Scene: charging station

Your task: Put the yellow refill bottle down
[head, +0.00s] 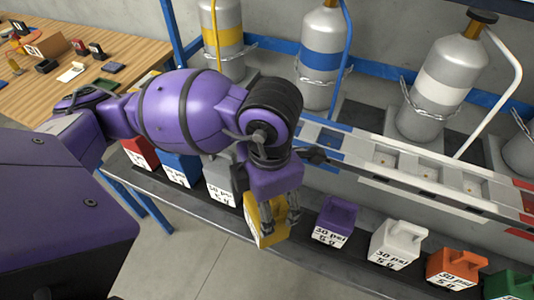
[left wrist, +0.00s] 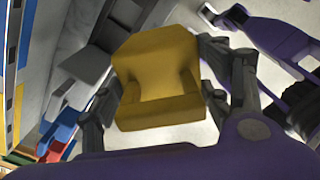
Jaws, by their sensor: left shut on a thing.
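The yellow refill bottle (head: 267,225) is a boxy jug with a dark-lettered label, seen in the head view at the front shelf's row, between the grey and purple bottles. My left gripper (head: 278,218) comes down on it from above and is shut on it. In the left wrist view the yellow bottle (left wrist: 158,80) sits between the two fingers of my left gripper (left wrist: 160,100). My arm hides part of its top, and I cannot tell whether its base touches the shelf. My right gripper is not in view.
On the front shelf (head: 190,205) stand red (head: 140,152), blue (head: 180,168), grey (head: 220,180), purple (head: 335,222), white (head: 398,243), orange (head: 455,268) and green (head: 510,287) bottles. Behind are a slotted rail (head: 455,180) and chained gas cylinders (head: 325,55). A wooden table (head: 130,48) stands at the back left.

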